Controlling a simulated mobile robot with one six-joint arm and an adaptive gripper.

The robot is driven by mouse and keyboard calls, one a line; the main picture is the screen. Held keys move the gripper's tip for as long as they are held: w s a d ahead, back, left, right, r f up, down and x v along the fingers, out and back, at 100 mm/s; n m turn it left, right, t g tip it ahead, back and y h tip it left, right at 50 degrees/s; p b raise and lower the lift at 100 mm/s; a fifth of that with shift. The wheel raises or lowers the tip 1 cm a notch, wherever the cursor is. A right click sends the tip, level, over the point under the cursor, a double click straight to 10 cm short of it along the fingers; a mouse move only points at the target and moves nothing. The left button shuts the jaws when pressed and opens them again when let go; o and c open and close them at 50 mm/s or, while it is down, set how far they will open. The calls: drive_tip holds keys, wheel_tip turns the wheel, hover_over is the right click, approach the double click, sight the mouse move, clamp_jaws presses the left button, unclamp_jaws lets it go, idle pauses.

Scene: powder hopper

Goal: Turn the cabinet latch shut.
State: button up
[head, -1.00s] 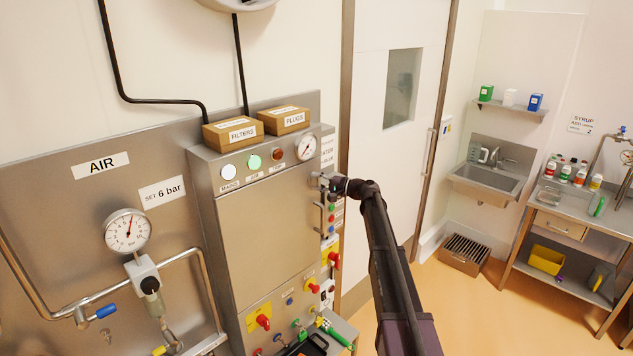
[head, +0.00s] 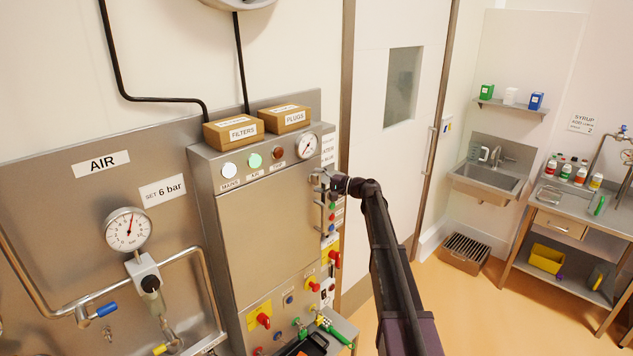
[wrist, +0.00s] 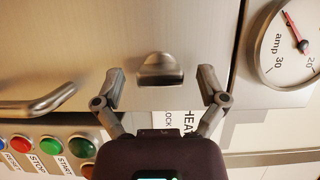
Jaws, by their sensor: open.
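The cabinet latch (wrist: 158,70) is a small metal turn-knob on the grey cabinet door. In the wrist view its grip lies crosswise, left to right. My gripper (wrist: 162,76) is open, with one finger on each side of the latch and a visible gap between each finger and it. The cabinet door (head: 265,230) shows in the head view, with my gripper (head: 316,177) at its upper right edge. The latch is too small and too covered by my gripper to make out there.
A bar handle (wrist: 38,103) is at left in the wrist view, above coloured push buttons (wrist: 50,146). An ampere gauge (wrist: 290,42) is at right. Boxes marked FILTERS (head: 233,132) and PLUGS (head: 285,119) stand on the cabinet.

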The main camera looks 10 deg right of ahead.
drive_tip(key=v, duration=1.1)
drive_tip(key=shift+s+d, duration=0.15)
drive_tip(key=shift+d, duration=0.2)
drive_tip(key=s+a+f+n+g+h+b, duration=0.25)
drive_tip(key=s+a+f+b, duration=0.3)
drive_tip(key=s+f, duration=0.45)
drive_tip(key=s+a+f+n+g+h+b, duration=0.1)
drive_tip(key=s+a+f+g+h+b, duration=0.35)
drive_tip(key=s+a+f, duration=0.6)
drive_tip(key=s+d+f+n+g+h+b, duration=0.1)
drive_tip(key=s+f+h+b, duration=0.3)
drive_tip(key=s+f, duration=0.4)
drive_tip(key=s+d+f+n+g+h+b, duration=0.1)
drive_tip(key=s+d+f+h+b, duration=0.3)
drive_tip(key=s+f, duration=0.5)
drive_tip(key=shift+s+d+f+n+g+b, duration=0.3)
drive_tip(key=shift+s+d+n+b, duration=0.05)
drive_tip(key=shift+s+b, duration=0.5)
